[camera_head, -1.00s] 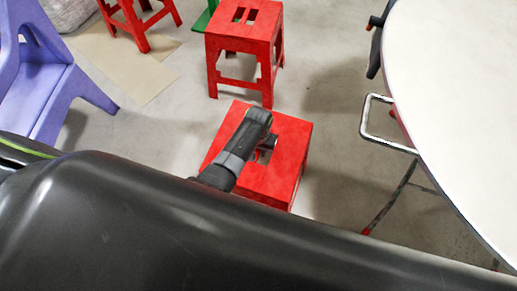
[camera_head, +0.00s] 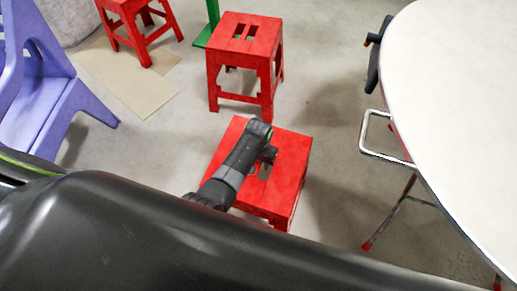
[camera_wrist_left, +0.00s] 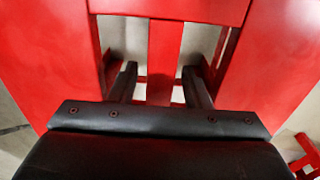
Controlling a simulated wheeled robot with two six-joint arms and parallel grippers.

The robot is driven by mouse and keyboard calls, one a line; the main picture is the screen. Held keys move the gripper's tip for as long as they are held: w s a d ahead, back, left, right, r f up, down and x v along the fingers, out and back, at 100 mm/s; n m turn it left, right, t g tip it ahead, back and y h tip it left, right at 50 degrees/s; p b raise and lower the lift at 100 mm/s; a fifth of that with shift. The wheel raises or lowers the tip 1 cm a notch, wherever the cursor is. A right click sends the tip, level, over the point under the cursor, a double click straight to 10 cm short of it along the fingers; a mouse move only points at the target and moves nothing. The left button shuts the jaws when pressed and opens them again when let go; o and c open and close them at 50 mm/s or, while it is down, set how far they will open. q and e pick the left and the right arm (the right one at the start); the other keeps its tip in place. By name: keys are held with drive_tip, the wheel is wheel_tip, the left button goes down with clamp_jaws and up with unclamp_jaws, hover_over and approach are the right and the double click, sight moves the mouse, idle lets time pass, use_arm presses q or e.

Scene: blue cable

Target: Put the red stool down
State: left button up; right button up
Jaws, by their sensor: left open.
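The red stool (camera_head: 285,165) is upright below my left arm, its seat seen from above. My left gripper (camera_head: 265,165) is at the slots in the middle of the seat. In the left wrist view, the open left gripper (camera_wrist_left: 160,85) has one finger on each side of the narrow red bar between the slots, with gaps to it. The red stool (camera_wrist_left: 285,60) fills most of that view. My own dark body hides the lower part of the stool in the head view, so its feet on the floor cannot be seen. My right gripper is not in view.
Another red stool (camera_head: 245,50) stands just behind, and a third red stool (camera_head: 135,25) is at the upper left. A purple chair (camera_head: 50,85) is at the left. A round white table (camera_head: 460,90) is at the right. Grey floor is free between them.

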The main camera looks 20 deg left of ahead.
use_arm(q)
wheel_tip(320, 180, up, 11)
drive_tip(key=p, duration=0.3)
drive_tip(key=shift+f, duration=0.15)
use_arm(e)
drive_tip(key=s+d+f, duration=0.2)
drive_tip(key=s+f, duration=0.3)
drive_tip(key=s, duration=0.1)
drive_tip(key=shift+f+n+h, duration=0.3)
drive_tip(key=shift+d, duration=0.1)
